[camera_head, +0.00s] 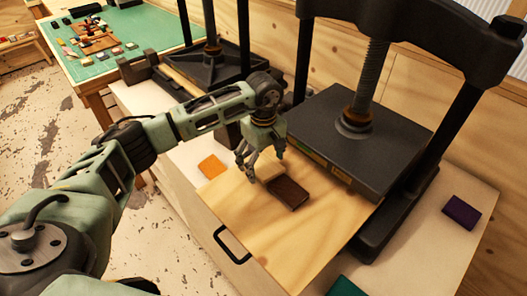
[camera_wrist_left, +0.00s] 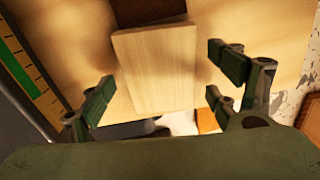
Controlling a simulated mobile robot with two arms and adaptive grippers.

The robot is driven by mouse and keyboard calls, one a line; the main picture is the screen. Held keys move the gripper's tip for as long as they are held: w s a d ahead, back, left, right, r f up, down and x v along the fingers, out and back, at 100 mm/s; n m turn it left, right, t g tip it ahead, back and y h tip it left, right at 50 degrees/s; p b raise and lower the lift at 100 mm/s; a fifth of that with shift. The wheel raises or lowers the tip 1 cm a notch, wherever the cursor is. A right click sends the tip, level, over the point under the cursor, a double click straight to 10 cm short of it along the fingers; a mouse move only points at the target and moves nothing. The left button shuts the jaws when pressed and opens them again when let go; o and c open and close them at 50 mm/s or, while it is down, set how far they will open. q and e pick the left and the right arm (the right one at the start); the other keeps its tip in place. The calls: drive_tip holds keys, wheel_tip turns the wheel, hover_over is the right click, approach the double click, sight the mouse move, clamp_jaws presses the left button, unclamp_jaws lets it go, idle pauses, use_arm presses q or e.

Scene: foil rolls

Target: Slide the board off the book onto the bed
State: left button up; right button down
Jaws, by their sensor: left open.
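The book (camera_head: 289,194) is dark brown and lies on the pale wooden bed (camera_head: 310,240) in front of the press. A small light wooden board (camera_head: 269,171) lies at its far-left end; in the left wrist view the board (camera_wrist_left: 158,66) overlaps the edge of the dark book (camera_wrist_left: 150,10). My left gripper (camera_head: 252,172) is open above the board's outer end. In the left wrist view its fingers (camera_wrist_left: 165,90) stand at either side of the board, with gaps. The board hides part of the book. My right gripper is not in view.
The black press platen (camera_head: 360,140) stands raised behind the book, with coloured spines beneath. A second press (camera_head: 205,65) is at the back left. The bed has a black handle (camera_head: 232,246). Orange (camera_head: 212,166) and purple (camera_head: 461,212) pieces lie on the pale bench.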

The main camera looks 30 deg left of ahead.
use_arm(q)
drive_tip(key=shift+f, duration=0.1)
drive_tip(key=shift+c, duration=0.5)
drive_tip(key=c, duration=1.1)
drive_tip(key=shift+c, duration=0.2)
drive_tip(key=shift+a, duration=0.1)
drive_tip(key=shift+c, duration=0.2)
drive_tip(key=shift+a, duration=0.15)
drive_tip(key=shift+s+a, duration=0.2)
drive_tip(key=shift+a, duration=0.55)
drive_tip(key=o, duration=1.3)
drive_tip(key=shift+d, duration=0.3)
drive_tip(key=shift+c, duration=0.2)
drive_tip(key=shift+a, duration=0.1)
